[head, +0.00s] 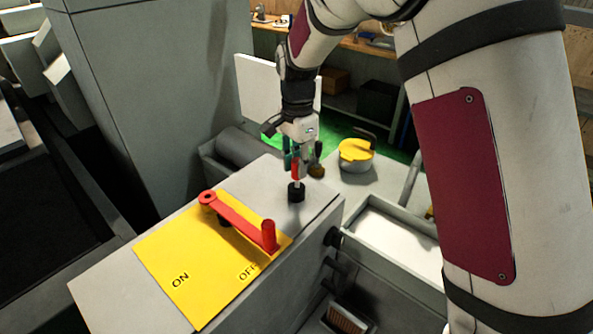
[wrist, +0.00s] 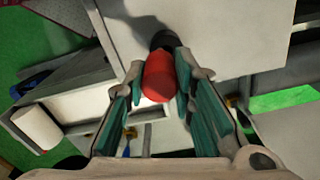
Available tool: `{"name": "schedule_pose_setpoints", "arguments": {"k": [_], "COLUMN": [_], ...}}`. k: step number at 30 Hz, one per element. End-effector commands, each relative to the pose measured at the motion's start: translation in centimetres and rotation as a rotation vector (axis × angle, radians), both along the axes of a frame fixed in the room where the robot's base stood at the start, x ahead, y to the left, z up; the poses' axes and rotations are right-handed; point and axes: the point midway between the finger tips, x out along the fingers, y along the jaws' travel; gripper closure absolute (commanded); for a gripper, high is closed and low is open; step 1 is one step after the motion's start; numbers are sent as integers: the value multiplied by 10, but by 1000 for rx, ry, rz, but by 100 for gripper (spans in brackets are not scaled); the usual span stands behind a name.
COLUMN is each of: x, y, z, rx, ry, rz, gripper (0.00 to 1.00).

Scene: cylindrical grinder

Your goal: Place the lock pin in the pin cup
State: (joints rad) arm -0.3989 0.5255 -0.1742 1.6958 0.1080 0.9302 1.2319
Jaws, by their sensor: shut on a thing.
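The lock pin (head: 296,168) has a red grip and a short pale shaft below it. My gripper (head: 297,163) is shut on the red grip, and the pin hangs upright between the green-padded fingers. The black pin cup (head: 296,193) stands on the grey housing top directly under the pin. The pin's lower end meets the cup's top in the head view; I cannot tell how deep it sits. In the wrist view the red grip (wrist: 158,80) is between the fingertips, with the black cup (wrist: 165,40) partly hidden behind it.
A red lever (head: 240,222) lies on a yellow ON/OFF plate (head: 185,262) in front of the cup, its upright handle near OFF. A yellow-lidded pot (head: 356,151) stands behind to the right. A pale tray (head: 395,238) is at the right.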

Motion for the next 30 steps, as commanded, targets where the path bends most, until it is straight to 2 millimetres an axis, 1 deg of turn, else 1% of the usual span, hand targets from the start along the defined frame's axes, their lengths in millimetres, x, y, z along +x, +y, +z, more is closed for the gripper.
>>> {"name": "schedule_pose_setpoints", "arguments": {"k": [3, 6, 9, 12, 23, 24, 26, 27, 30], "x": [10, 7, 8, 9, 10, 10, 9, 9, 9], "y": [1, 1, 1, 1, 1, 1, 1, 1, 1], "z": [-1, -16, -29, -35, -39, -39, -39, -39, -39], "rx": [0, -1, -1, 0, 0, 0, 0, 0, 0], "ry": [-1, 6, 3, 1, 1, 1, 0, 0, 0], "rz": [0, 1, 1, 1, 1, 1, 1, 1, 1], "gripper": [100, 100, 100, 100, 100, 72, 58, 56, 56]}}
